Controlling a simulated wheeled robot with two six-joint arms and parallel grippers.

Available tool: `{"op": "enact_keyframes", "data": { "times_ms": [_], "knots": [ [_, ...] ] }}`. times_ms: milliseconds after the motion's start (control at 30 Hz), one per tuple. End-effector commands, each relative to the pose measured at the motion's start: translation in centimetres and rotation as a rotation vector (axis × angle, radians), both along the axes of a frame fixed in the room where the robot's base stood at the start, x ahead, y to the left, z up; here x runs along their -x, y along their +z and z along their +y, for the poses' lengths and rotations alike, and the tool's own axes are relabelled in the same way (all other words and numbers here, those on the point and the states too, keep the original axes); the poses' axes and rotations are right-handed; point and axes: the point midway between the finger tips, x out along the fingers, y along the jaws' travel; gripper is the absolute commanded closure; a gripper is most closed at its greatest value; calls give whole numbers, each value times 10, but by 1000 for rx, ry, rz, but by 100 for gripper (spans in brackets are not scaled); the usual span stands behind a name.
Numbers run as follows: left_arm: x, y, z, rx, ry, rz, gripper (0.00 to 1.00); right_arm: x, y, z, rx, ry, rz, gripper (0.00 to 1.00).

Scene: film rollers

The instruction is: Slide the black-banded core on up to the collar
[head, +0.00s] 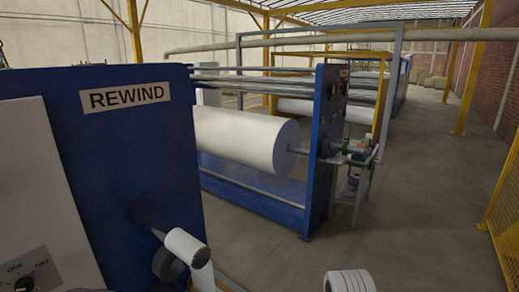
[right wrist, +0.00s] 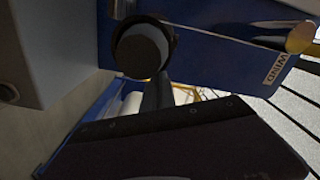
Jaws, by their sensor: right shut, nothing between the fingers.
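No collar is clear. My left gripper is out of view.
A large white roll (head: 250,140) hangs on a second blue frame behind. A small stand with items (head: 360,155) is beside it. A yellow mesh guard (head: 503,215) stands at right. The concrete floor (head: 420,190) between is clear.

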Motion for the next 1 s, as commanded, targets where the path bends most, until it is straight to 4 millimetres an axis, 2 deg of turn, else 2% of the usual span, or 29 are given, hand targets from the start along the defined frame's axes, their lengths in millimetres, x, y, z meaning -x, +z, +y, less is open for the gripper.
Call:
{"op": "enact_keyframes", "data": {
  "times_ms": [467, 867, 1000],
  "knots": [
    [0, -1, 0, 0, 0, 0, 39, 1, -1, 1, 1, 3, 3, 100],
    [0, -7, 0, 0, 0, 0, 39, -6, -1, 10, 1, 5, 1, 100],
    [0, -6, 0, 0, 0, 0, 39, -4, 0, 7, 1, 3, 2, 100]
  ]
}}
